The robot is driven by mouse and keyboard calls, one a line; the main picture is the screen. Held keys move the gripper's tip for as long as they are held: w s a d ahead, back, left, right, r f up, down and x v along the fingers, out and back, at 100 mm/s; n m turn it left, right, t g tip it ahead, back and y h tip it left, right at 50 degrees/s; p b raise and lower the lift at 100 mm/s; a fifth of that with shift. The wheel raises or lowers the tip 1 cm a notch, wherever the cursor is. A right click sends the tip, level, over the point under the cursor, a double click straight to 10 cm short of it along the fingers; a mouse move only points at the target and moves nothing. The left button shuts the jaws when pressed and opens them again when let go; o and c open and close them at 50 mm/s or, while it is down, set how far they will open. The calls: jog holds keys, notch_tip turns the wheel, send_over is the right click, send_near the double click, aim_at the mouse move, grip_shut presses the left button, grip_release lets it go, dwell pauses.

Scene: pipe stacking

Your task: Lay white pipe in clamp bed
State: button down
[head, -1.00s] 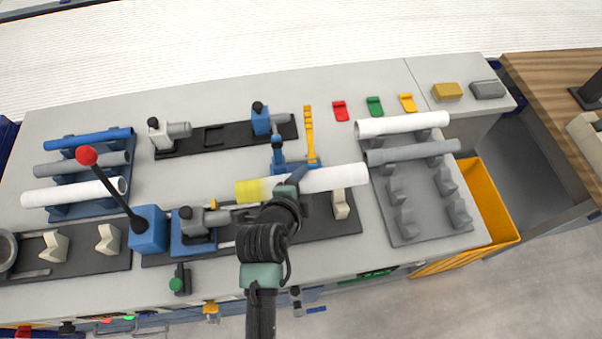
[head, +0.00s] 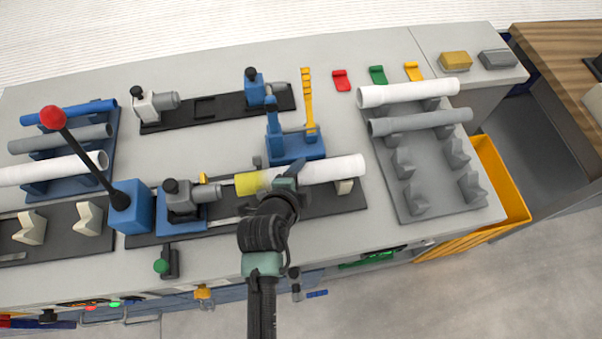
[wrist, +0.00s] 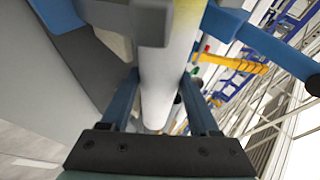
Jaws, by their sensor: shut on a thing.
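A white pipe with a yellow left end (head: 332,169) lies level along the dark clamp bed (head: 325,207) in the head view. My gripper (head: 287,178) is shut on it near the yellow part. The pipe's right part is over a cream V-block (head: 344,187), very close to it; I cannot tell whether they touch. A grey clamp on a blue base (head: 185,205) stands at the bed's left end, left of the yellow end. In the wrist view the white pipe (wrist: 160,95) runs between my gripper's two blue fingers (wrist: 160,110).
A blue stand with a yellow upright (head: 309,110) is just behind the pipe. A red-knobbed lever (head: 80,155) rises from a blue box at left. A grey rack (head: 432,210) at right holds a white and a grey pipe. A blue rack (head: 42,188) with pipes is at far left.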

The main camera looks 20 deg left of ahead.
jog(key=shift+f, duration=0.1)
jog(key=shift+c, duration=0.2)
grip_release()
jog(key=v, duration=1.3)
jog(key=shift+b, duration=0.35)
